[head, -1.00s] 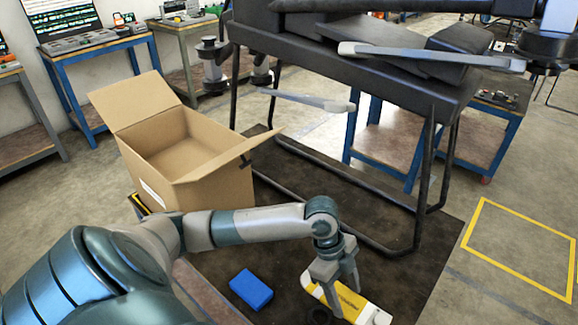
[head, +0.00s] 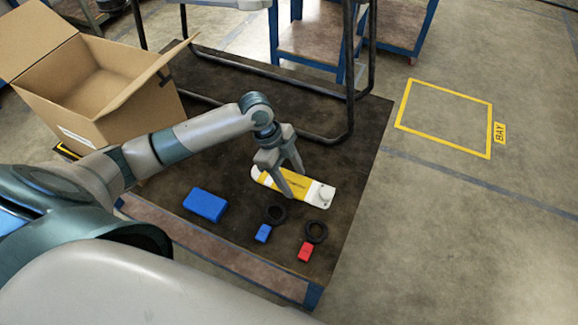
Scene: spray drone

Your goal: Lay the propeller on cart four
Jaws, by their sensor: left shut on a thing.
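A flat white and yellow piece (head: 307,188) with rounded ends and a round white knob at its right end lies level at the dark worktop; it seems to be the propeller. My left gripper (head: 292,183) points down over it, shut on its yellow middle. I cannot tell whether the piece rests on the surface or hangs just above it. My right gripper is not in view. Blue-framed carts (head: 318,46) stand at the back; no number shows on them.
On the dark worktop (head: 350,160) lie a blue block (head: 205,205), two black rings (head: 316,232), a small blue block (head: 263,233) and a red one (head: 306,251). An open carton (head: 140,115) stands left. A yellow floor square (head: 445,118) at right is empty.

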